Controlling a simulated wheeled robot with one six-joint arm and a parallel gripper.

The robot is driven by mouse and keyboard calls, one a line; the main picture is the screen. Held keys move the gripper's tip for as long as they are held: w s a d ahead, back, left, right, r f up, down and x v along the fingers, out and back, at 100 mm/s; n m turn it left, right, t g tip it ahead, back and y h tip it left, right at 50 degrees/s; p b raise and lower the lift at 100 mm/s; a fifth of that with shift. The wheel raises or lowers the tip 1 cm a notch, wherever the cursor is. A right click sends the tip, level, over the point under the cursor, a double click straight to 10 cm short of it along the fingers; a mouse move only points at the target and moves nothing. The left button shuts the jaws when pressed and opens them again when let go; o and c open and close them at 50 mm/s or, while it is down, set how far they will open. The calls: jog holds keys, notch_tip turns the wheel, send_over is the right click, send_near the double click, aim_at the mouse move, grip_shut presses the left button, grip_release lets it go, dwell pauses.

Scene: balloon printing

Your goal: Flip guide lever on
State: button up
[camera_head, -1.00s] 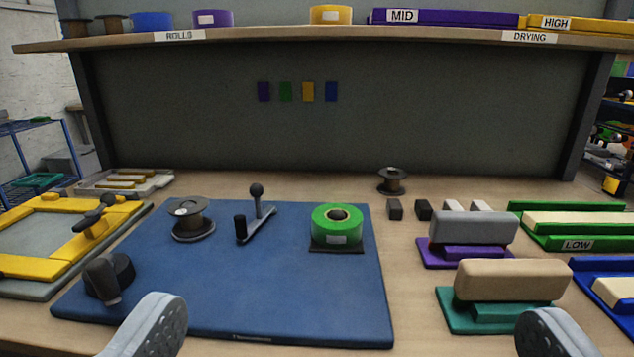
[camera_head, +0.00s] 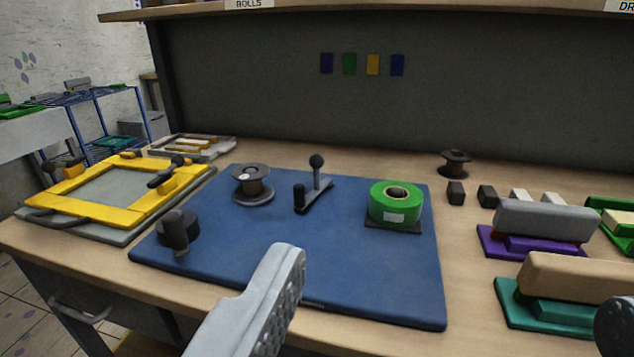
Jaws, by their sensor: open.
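The likely guide lever (camera_head: 318,179) is a dark ball-topped lever standing upright on a small dark base, with a short black post at its near end. It is on the blue mat (camera_head: 350,262), between a grey spool (camera_head: 252,186) and a green roll (camera_head: 396,203) on a dark square base. A dark knob with a grey handle (camera_head: 179,231) sits at the mat's left edge. My gripper (camera_head: 455,290) is open and empty, its grey fingers wide apart at the bottom of the view. It is nearer than the lever and apart from it.
A yellow frame (camera_head: 150,208) lies at left, with a pale tray (camera_head: 194,146) behind it. At right stand a purple-based block (camera_head: 545,222), a teal-based block (camera_head: 560,285) and small dark blocks (camera_head: 488,196). A shelf (camera_head: 400,11) overhangs the back.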

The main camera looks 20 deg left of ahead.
jog(key=shift+w, duration=0.25)
jog(key=c, duration=0.3)
jog(key=w+g, duration=0.2)
jog(key=w, duration=0.3)
jog(key=shift+w+d+f, duration=0.1)
grip_shut()
jog(key=w+a+f+n+g+y, duration=0.1)
jog(key=w+g, duration=0.3)
jog(key=w, duration=0.5)
jog(key=w+a+f+n+g+y, duration=0.1)
jog(key=w+f+g+y, duration=0.2)
jog(key=w, duration=0.6)
jog(key=w+a+f+n+g+y, duration=0.1)
jog(key=w+f+g+y, duration=0.1)
jog(key=w+g, duration=0.3)
jog(key=shift+w+a+f+n+y, duration=0.15)
jog(key=shift+w+f+n+y, duration=0.35)
jog(key=shift+w, duration=1.6)
jog(key=shift+f, duration=0.15)
